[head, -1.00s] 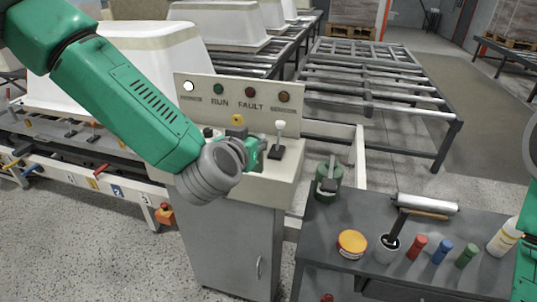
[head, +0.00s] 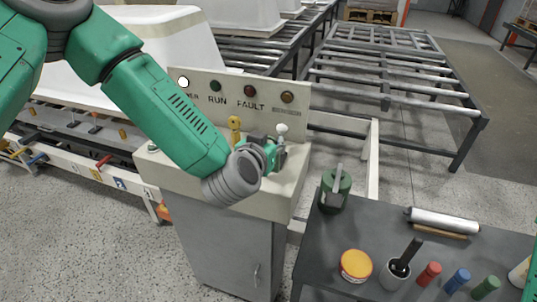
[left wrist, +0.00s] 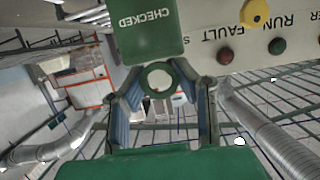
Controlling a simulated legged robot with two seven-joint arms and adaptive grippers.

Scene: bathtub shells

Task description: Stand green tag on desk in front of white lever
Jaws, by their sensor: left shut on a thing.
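The desk (head: 245,195) is the sloped cream top of a grey cabinet. The white lever (head: 282,129) stands upright on its right part; its lower part is hidden by my gripper. My left gripper (head: 268,150) is over the desk, just left of and in front of the lever. In the left wrist view, the green tag (left wrist: 150,28) shows the word CHECKED upside down. A green ring (left wrist: 158,78) is between the fingers, and my left gripper (left wrist: 160,85) is shut on the tag at this ring. Contact between tag and desk cannot be told.
A yellow lever (head: 234,125) stands left of my gripper. An upright panel (head: 240,88) with lamps rises behind the desk. A dark bench (head: 330,240) at the right bears a green canister (head: 334,195), a yellow-lidded tub (head: 355,265) and several coloured cylinders. The desk's front left is clear.

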